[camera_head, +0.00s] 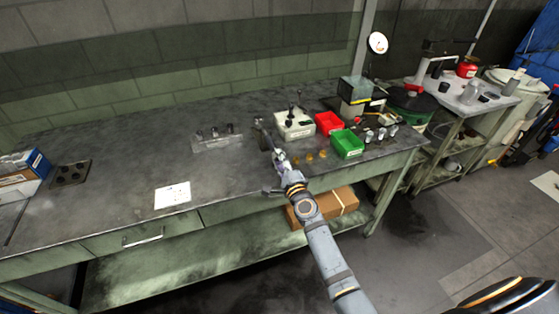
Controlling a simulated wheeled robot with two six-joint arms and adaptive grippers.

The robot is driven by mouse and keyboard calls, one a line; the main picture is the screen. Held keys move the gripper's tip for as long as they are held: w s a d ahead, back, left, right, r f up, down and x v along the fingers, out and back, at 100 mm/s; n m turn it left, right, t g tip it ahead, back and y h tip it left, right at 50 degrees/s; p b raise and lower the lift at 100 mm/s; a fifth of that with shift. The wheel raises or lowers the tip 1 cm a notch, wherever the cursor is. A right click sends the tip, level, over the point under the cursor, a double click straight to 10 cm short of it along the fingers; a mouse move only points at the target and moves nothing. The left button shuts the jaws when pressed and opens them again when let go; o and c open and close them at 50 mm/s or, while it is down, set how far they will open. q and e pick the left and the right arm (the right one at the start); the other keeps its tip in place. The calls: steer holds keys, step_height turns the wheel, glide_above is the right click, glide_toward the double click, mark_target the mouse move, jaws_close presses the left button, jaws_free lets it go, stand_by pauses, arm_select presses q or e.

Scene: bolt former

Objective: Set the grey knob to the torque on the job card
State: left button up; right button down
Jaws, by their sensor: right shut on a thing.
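My right gripper (279,158) is over the front part of the bench. It is shut on a long grey tool (264,139) that points away toward the back left, beside a white box. The tool is small and partly hidden by the gripper, so I cannot tell a grey knob or its setting on it. The white box (295,128) has a dark upright part on top. A white card (173,195), likely the job card, lies flat on the bench to the left; its print is too small to read. My left gripper is not in view.
A red bin (329,122) and a green bin (347,146) stand right of the white box. Several small brass-coloured pieces (309,156) lie near the gripper. A pale holder (217,141) with dark parts stands left. The bench (120,165) is clear around the card.

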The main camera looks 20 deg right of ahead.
steer(key=c, duration=1)
jaws_free()
steer(key=s, duration=1.2)
steer(key=shift+d+f, duration=0.1)
steer(key=shift+d, duration=0.2)
steer(key=s+f+n+g, duration=0.3)
steer(key=s+f+n, duration=0.15)
steer(key=f, duration=0.75)
steer(key=s+d+f+n+g, duration=0.1)
steer(key=s+f+n+g, duration=0.3)
steer(key=f, duration=0.8)
steer(key=s+f+n+g, duration=0.25)
steer(key=s+f, duration=0.35)
steer(key=f, duration=0.5)
steer(key=s+d+f+n+g, duration=0.2)
steer(key=s+f, duration=0.3)
steer(key=s, duration=0.4)
steer(key=s+d+f+n+g+h, duration=0.1)
steer(key=s+d+f+n+g, duration=0.1)
steer(key=s, duration=0.8)
steer(key=s+d+f+n+g, duration=0.2)
steer(key=s+f+n+g, duration=0.1)
steer(key=s+f, duration=0.5)
steer(key=shift+s+d+f+n+g+h, duration=0.3)
steer(key=shift+s+d+n+h, duration=0.1)
steer(key=shift+s+n, duration=0.4)
